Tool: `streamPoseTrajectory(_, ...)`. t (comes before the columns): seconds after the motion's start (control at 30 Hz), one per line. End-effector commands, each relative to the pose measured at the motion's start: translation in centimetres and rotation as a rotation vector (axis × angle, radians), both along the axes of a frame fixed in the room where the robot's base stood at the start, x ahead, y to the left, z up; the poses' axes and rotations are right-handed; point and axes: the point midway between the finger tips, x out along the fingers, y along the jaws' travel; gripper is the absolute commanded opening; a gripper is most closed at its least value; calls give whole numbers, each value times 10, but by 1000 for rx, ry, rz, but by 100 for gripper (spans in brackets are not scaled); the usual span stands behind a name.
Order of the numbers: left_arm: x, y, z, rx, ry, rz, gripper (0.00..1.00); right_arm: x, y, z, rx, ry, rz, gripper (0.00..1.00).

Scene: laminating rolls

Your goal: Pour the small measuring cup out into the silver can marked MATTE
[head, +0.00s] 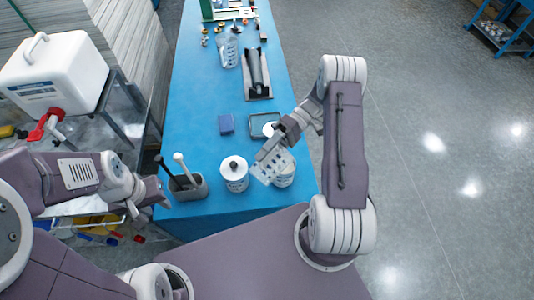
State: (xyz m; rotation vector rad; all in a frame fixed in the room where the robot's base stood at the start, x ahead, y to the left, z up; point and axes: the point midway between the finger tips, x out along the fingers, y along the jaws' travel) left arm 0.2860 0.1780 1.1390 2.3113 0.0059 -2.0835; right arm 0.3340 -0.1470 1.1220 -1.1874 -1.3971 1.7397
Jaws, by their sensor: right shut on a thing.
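My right gripper (267,155) is shut on a clear measuring cup (268,172) with dark markings, near the front of the blue table. The cup is tilted and overlaps a pale can (286,180), which it partly hides. A second white and silver can (234,180) with a dark spot on top stands upright to the left. I cannot read the label of either can, nor see what the cup holds. My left gripper (160,190) is at the table's left edge, beside a grey holder; its fingers are too unclear to tell open or shut.
The grey holder (188,190) carries a dark and a white-topped tool. A blue block (226,124) and a dark-rimmed tray (262,126) lie behind the cans. Further back are a black roller (258,74) and another clear cup (229,52). The table's middle left is clear.

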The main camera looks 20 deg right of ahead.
Motion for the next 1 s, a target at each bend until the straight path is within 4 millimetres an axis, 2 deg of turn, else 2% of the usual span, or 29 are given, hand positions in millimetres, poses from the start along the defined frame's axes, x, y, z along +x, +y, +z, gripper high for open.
streamPoseTrajectory(0.47,0,0,4,0,0,0,36,-1,2,-1,-27,-13,0,0)
streamPoseTrajectory(1.0,0,0,18,0,0,0,36,-9,18,-21,-217,-106,0,0)
